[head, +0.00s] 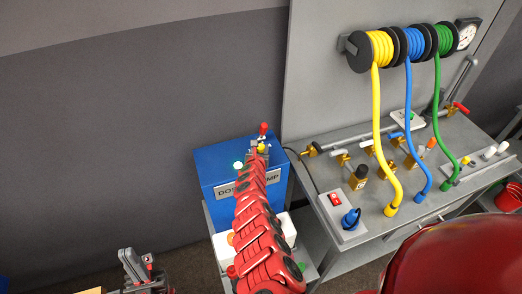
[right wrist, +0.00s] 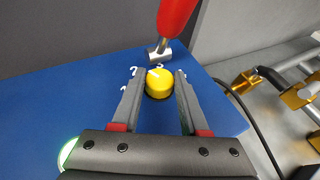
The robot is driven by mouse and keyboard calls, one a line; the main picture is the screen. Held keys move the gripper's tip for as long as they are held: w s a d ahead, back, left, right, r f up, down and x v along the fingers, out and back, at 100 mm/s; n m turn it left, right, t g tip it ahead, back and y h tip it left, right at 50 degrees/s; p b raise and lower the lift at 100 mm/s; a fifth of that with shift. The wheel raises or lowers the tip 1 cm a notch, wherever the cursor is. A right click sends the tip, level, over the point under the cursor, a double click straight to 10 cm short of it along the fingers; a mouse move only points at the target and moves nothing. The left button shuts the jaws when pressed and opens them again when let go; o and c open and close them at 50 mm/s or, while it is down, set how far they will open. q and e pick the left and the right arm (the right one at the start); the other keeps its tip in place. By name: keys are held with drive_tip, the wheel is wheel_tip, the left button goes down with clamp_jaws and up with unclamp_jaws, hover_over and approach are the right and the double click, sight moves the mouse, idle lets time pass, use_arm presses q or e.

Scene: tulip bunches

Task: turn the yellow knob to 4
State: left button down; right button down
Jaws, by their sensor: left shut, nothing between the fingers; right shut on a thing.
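The yellow knob (right wrist: 159,84) sits on top of the blue dosing pump box (right wrist: 60,105), with small white marks printed around it. A short white pointer line on the knob points up and slightly left; I cannot read the marks for certain. My right gripper (right wrist: 158,88) is shut on the knob, one finger on each side. In the head view the blue box (head: 210,162) stands left of the bench, and my right gripper (head: 259,156) is over its top. My left gripper (head: 134,267) is shut and empty at the lower left, away from the box.
A red-handled lever (right wrist: 174,20) stands just behind the knob. A green light (head: 238,165) glows on the box. The grey bench (head: 345,205) to the right carries a red switch (head: 335,199), valves and yellow, blue and green hoses. A red bucket (head: 509,197) is at far right.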

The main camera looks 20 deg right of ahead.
drive_tip(key=m+g+h+b, duration=0.1)
drive_tip(key=b, duration=0.2)
drive_tip(key=m+g+h+b, duration=0.1)
drive_tip(key=m+h+b, duration=0.1)
drive_tip(key=b, duration=0.1)
drive_tip(key=f+m+g+h+b, duration=0.1)
drive_tip(key=m+b, duration=0.1)
drive_tip(key=b, duration=0.2)
drive_tip(key=shift+w+a+f+g+h, duration=0.1)
drive_tip(key=shift+w+a+g+h, duration=0.1)
drive_tip(key=shift+a+g+h, duration=0.1)
drive_tip(key=m+g+h+b, duration=0.1)
drive_tip(key=b, duration=0.5)
drive_tip(key=m+g+h+b, duration=0.1)
drive_tip(key=m+b, duration=0.1)
drive_tip(key=b, duration=0.5)
drive_tip(key=shift+w+r+g+b, duration=0.1)
drive_tip(key=shift+r+g+b, duration=0.2)
drive_tip(key=shift+g, duration=0.1)
drive_tip(key=shift+r+g+b, duration=0.15)
drive_tip(key=shift+g+b, duration=0.15)
drive_tip(key=shift+b, duration=0.45)
drive_tip(key=shift+c, duration=2.1)
unclamp_jaws()
drive_tip(key=shift+r, duration=0.1)
drive_tip(key=shift+a, duration=0.1)
drive_tip(key=b+v, duration=0.2)
drive_tip(key=v, duration=1.5)
drive_tip(key=shift+a, duration=0.15)
